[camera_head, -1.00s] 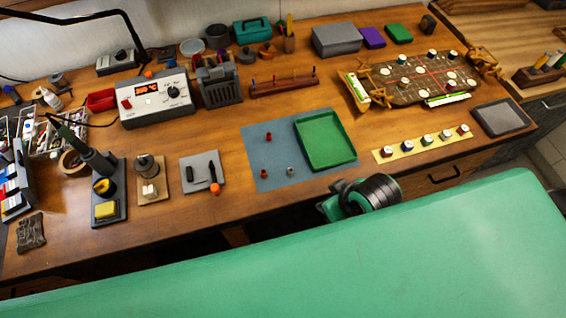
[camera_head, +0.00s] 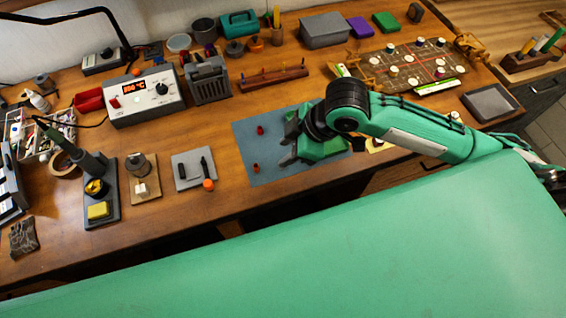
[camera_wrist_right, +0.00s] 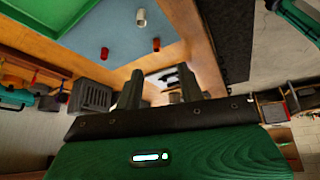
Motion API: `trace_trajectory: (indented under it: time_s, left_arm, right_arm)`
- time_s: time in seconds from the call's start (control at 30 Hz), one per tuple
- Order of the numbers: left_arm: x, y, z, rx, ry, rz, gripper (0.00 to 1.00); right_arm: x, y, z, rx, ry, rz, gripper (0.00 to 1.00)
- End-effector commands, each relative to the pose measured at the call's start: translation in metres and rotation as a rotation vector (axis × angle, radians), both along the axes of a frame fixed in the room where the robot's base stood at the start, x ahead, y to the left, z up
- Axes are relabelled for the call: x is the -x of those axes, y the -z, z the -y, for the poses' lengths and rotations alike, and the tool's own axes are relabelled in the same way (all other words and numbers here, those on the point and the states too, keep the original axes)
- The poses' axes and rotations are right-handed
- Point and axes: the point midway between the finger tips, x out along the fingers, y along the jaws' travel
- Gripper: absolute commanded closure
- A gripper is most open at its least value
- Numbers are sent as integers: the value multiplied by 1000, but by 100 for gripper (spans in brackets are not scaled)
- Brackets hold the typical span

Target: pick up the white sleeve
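The white sleeve (camera_wrist_right: 155,44) stands out as a small pale cylinder on the blue mat (camera_head: 245,150) in the right wrist view, beyond my fingertips. In the head view I cannot make it out; my right gripper seems to cover it. The wrist view shows the fingers (camera_wrist_right: 160,78) apart with nothing held. My left gripper is not in view.
The green tray (camera_wrist_right: 48,12) is on the mat, mostly hidden by my right arm in the head view. A grey pad (camera_head: 193,182) with black pieces lies to the left. The soldering station (camera_head: 146,97) and wooden rack (camera_head: 272,78) stand behind.

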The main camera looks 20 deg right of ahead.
Motion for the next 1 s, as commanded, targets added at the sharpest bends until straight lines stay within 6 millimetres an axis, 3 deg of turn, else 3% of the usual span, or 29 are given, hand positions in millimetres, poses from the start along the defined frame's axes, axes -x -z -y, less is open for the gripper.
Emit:
trace_trajectory:
  time_s: [0.23, 0.47, 0.57, 0.8, 1.0]
  left_arm:
    - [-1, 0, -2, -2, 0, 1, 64]
    - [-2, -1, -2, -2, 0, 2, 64]
    - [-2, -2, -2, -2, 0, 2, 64]
    - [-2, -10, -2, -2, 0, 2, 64]
    - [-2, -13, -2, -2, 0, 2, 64]
  right_arm:
    - [-8, -18, 37, 82, -53, -52, 61]
    - [-9, -25, 53, 102, -54, -85, 61]
    - [-9, -17, 50, 103, -55, -91, 61]
    - [-14, 25, 33, 103, -57, -92, 61]
    - [-18, 49, 23, 103, -55, -89, 61]
